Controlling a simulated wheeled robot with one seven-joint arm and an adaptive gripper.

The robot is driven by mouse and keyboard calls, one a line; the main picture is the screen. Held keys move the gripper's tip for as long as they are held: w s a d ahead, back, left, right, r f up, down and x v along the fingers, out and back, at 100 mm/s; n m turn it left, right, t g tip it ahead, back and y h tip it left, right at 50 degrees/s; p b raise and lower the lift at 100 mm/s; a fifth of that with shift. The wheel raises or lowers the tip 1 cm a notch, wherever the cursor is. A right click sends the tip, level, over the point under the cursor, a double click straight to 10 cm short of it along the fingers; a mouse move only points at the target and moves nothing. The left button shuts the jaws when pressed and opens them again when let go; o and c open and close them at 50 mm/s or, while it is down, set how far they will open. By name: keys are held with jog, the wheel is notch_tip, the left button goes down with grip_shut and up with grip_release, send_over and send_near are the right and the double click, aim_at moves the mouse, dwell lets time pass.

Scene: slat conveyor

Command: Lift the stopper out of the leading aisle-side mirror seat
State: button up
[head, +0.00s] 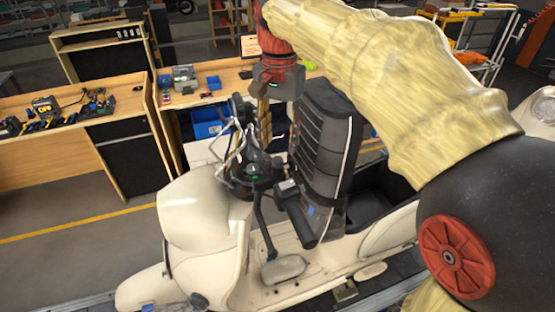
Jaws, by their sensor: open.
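A cream scooter (200,215) stands in the middle of the head view. Its handlebar has a dark grip (296,221) on the near side. A dark stalk with a pale oval end (284,268), perhaps a mirror, reaches down from the bar. My gripper (264,138) points down from its red wrist over the far part of the handlebar cluster (252,168). Its fingers are open, with nothing clearly seen between them. Whether they touch anything I cannot tell. I cannot make out the stopper or the mirror seat among the dark parts and thin metal bars there.
A tall dark ribbed panel (321,135) stands just right of my gripper. Wooden benches (60,92) with tools and a blue bin (208,124) stand behind. My arm covers the upper right. Open floor with a yellow line (70,226) lies at left.

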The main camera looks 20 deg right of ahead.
aim_at(278, 158)
jog(key=f, duration=0.2)
jog(key=f+p, duration=0.1)
jog(key=f, duration=0.1)
jog(key=shift+w+a, duration=0.1)
jog(key=shift+w, duration=0.1)
jog(key=shift+s+f, duration=0.15)
jog(key=shift+f, duration=0.3)
jog(key=shift+c, duration=0.3)
jog(key=c, duration=0.8)
